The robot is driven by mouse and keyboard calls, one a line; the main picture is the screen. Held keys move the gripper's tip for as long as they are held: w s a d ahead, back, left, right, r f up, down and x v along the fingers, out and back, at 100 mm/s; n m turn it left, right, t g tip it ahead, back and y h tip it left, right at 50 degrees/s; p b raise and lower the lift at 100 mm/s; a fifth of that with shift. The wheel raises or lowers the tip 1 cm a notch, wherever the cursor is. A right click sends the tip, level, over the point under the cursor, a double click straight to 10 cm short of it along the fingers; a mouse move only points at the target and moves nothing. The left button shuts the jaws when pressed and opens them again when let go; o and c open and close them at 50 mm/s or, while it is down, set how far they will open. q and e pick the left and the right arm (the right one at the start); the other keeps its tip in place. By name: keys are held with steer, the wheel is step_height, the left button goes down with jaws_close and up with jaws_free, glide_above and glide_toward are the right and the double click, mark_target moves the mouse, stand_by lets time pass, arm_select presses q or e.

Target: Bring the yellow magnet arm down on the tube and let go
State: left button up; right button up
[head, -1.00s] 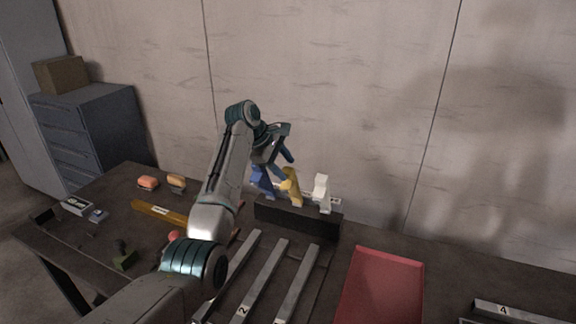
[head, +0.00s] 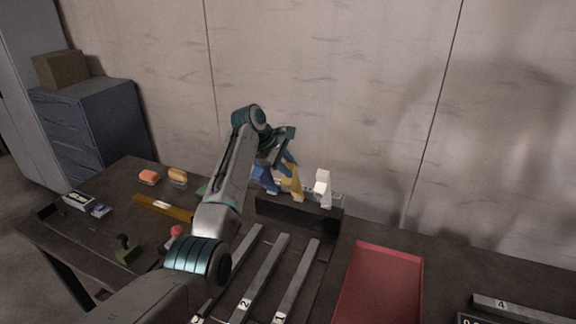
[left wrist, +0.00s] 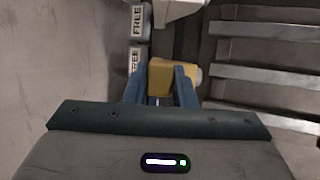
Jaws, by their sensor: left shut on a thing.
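The yellow magnet arm (head: 295,187) stands on a dark block (head: 297,211) at the back of the table, between a blue arm (head: 265,178) and a white arm (head: 322,184). My left gripper (head: 289,168) is at its upper part. In the left wrist view, the yellow magnet arm (left wrist: 158,80) sits between the two blue fingers of my left gripper (left wrist: 161,82), which is shut on it. Grey bars (head: 265,272) lie in front of the dark block. I cannot tell which thing is the tube, nor whether the arm touches it. My right gripper is out of view.
A red tray (head: 385,290) lies right of the bars. A yellow bar (head: 160,207), a green stamp-like object (head: 126,250) and small items lie on the left. The wall stands close behind the block. FREE labels (left wrist: 137,20) show beside the arms in the left wrist view.

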arm_select(q)
steer(key=shift+s+a+f+t+h+p, duration=0.2)
steer(key=shift+s+f+t+p, duration=0.1)
steer(key=shift+s, duration=0.2)
steer(key=shift+s+a+f+t+h+p, duration=0.1)
steer(key=shift+s+a+f+t+p, duration=0.15)
steer(key=shift+s, duration=0.25)
steer(key=s+a+f+m+t+h+b, duration=0.1)
steer(key=s+a+f+t+h+b, duration=0.1)
steer(key=s+f+t, duration=0.3)
steer(key=shift+s+f+m, duration=0.3)
steer(key=shift+s+f, duration=0.6)
steer(key=shift+f, duration=0.35)
steer(key=o, duration=0.9)
